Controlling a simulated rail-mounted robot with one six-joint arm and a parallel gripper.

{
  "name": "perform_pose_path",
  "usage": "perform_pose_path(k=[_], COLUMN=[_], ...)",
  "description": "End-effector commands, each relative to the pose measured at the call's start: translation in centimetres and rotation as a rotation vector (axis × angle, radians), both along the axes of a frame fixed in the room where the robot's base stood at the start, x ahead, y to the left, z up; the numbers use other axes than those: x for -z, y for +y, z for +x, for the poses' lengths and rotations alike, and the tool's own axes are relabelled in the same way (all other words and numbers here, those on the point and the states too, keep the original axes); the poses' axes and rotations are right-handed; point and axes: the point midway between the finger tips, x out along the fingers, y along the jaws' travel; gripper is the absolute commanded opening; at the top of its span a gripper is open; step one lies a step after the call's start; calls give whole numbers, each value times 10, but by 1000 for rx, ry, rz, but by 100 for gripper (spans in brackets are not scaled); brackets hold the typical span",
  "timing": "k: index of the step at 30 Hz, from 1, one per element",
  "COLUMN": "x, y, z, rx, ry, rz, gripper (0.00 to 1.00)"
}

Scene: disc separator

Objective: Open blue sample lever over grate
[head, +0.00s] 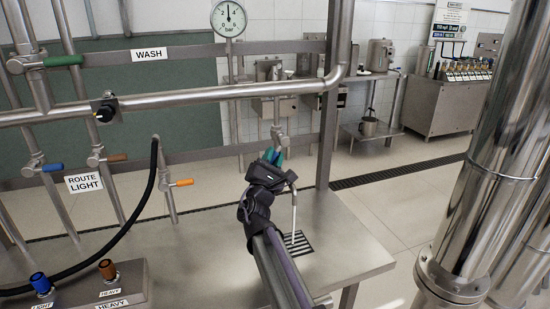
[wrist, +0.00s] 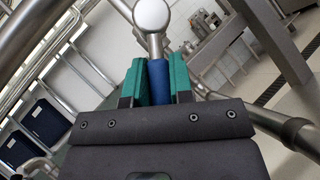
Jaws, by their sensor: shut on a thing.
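The blue sample lever (wrist: 158,82) shows in the wrist view between the two green fingers of my gripper (wrist: 157,80). The fingers close on it from both sides, and its metal end runs up to a round silver knob. In the head view my gripper (head: 273,157) is at the sample valve (head: 278,132), and the fingers and arm mostly hide the lever. A thin bent spout (head: 294,215) comes down beside my gripper to the right, above the striped grate (head: 298,243) in the steel table.
The steel table (head: 215,255) around the grate is mostly clear. An orange-handled valve (head: 181,183) stands to the left, with a black hose (head: 150,200) next to it. A large steel column (head: 490,170) stands at the right. Horizontal pipes (head: 180,98) run behind.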

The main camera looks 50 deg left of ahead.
Motion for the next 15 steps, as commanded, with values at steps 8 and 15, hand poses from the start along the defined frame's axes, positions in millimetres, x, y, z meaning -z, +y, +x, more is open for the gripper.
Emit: perform_pose_path(k=[8,15], x=[0,1], y=[0,0], z=[0,0], rx=[0,0], ry=[0,0], rz=[0,0], gripper=[46,46])
